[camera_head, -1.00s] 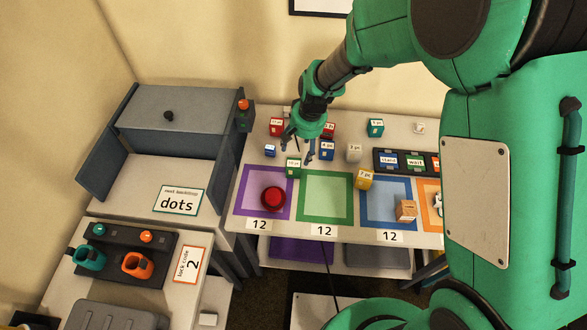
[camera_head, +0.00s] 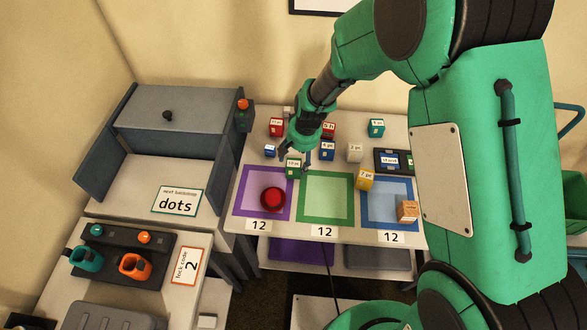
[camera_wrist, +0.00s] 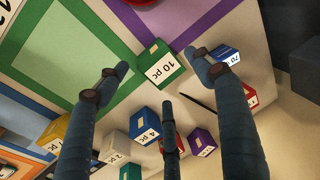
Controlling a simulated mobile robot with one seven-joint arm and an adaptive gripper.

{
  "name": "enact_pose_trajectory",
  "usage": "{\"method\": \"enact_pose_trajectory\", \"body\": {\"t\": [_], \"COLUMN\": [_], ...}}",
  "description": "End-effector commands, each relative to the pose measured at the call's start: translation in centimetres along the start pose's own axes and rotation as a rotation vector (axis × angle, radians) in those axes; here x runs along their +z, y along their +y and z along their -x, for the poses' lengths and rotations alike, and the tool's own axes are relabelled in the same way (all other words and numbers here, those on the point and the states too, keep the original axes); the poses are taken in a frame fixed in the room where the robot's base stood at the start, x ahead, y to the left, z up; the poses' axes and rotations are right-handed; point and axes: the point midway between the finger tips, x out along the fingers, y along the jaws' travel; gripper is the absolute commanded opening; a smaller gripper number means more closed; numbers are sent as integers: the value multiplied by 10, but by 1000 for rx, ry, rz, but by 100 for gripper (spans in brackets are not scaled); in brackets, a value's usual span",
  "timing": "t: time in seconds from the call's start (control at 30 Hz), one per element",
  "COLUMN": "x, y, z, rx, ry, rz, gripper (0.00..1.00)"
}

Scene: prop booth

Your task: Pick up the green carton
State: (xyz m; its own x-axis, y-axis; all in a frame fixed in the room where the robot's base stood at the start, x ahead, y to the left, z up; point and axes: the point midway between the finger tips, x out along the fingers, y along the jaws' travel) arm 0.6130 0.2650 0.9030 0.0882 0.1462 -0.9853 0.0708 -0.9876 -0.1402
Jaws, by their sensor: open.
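The green carton (camera_head: 293,169), labelled "10 pc", stands upright on the table at the back edge of the purple and green framed squares. In the wrist view the green carton (camera_wrist: 157,55) shows between the tips of two fingers, with the third finger on the opposite side. My gripper (camera_head: 294,157) is open and empty, pointing down just above and behind the carton. Its fingers (camera_wrist: 158,76) spread around the carton's outline in the wrist view. I cannot tell whether any fingertip touches it or how much height separates them.
A small blue carton (camera_head: 270,151) stands close left, another blue carton (camera_head: 327,151) to the right. White (camera_head: 355,153), yellow (camera_head: 365,180), teal (camera_head: 376,128) and red (camera_head: 276,127) cartons stand around. A red button (camera_head: 272,199) sits in the purple square; the green square (camera_head: 325,197) is empty.

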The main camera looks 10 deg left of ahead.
Motion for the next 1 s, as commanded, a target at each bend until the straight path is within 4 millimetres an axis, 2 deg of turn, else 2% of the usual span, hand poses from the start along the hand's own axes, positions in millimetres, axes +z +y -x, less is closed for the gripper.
{"method": "enact_pose_trajectory", "body": {"t": [0.47,1.0], "x": [0,0], "y": [-1,-1], "z": [-48,-50], "rx": [1,0], "ry": [-2,-1], "rz": [0,0], "gripper": [67,67]}}
